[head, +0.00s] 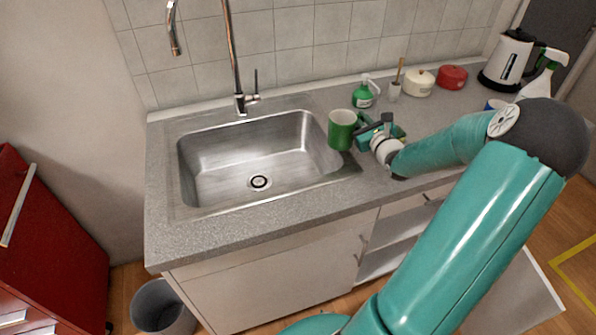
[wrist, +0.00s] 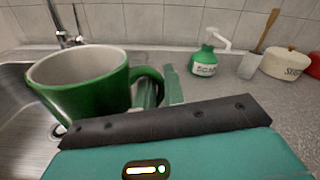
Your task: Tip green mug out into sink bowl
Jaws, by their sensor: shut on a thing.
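The green mug (head: 342,129) is upright at the right edge of the sink bowl in the head view, with its mouth facing up. In the wrist view the mug (wrist: 85,85) fills the left side, its handle pointing right. My gripper (head: 366,131) is on the mug's right side, shut on the handle; in the wrist view its fingers (wrist: 158,88) are at the handle. The mug's inside looks pale, and its contents cannot be seen. The steel sink bowl (head: 215,172) is empty, with a round drain in its floor.
A tall tap (head: 236,60) stands behind the sink. A green soap bottle (head: 363,96), a brush in a white holder (head: 394,91), a cream pot (head: 419,83), a red pot (head: 452,77) and a kettle (head: 507,60) stand along the back right. The counter (head: 300,220) in front is clear.

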